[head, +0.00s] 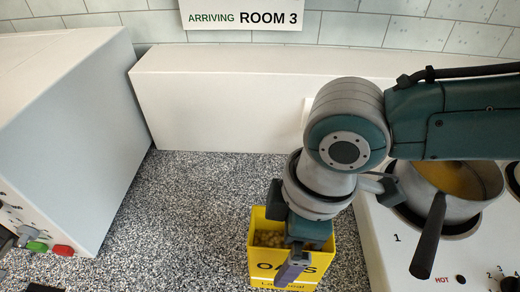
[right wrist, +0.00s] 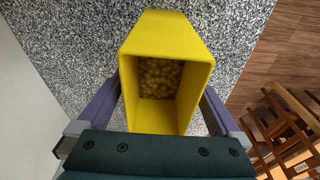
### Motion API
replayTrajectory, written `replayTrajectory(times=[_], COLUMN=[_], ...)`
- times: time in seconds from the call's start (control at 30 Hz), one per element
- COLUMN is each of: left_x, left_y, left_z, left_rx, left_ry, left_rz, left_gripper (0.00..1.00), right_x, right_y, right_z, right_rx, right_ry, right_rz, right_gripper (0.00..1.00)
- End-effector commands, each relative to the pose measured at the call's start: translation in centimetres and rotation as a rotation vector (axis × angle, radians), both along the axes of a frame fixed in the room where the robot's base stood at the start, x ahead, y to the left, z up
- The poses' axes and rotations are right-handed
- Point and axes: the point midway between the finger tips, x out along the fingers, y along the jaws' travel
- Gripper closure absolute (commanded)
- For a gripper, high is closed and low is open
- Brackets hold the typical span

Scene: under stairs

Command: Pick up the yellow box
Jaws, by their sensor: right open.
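The yellow box (head: 322,258) stands upright on the speckled counter at the bottom middle of the head view. It has dark lettering starting "OA" on its front, an open top and pale oat-like pieces inside. My right gripper (head: 292,268) is over it, with a finger in front of the lettering. In the right wrist view the yellow box (right wrist: 165,42) lies between the two spread purple fingers of my right gripper (right wrist: 160,108). The gripper is open; whether a finger touches the box, I cannot tell. My left gripper is not in view.
A stove (head: 385,262) with a steel pot (head: 467,205) is on the right, the pot's dark handle (head: 428,238) pointing forward. A white appliance (head: 70,130) with green and red buttons is on the left. The speckled counter (head: 195,205) between is mostly clear. A white panel (head: 220,100) closes the back.

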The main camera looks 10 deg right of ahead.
Motion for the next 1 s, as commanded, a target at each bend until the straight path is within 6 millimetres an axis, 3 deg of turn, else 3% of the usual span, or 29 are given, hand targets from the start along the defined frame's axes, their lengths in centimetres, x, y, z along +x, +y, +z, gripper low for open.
replayTrajectory(times=[0.2, 1.0], left_x=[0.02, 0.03], left_y=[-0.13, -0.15], left_z=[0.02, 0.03], left_rx=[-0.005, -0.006], left_ry=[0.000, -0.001], left_rz=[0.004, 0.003], left_gripper=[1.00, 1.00], right_x=[-0.01, -0.03], right_y=[0.01, 0.01], right_z=[0.00, 0.00], right_rx=[0.000, 0.000], right_ry=[0.000, 0.001], right_rz=[0.000, 0.000], right_gripper=[0.02, 0.92])
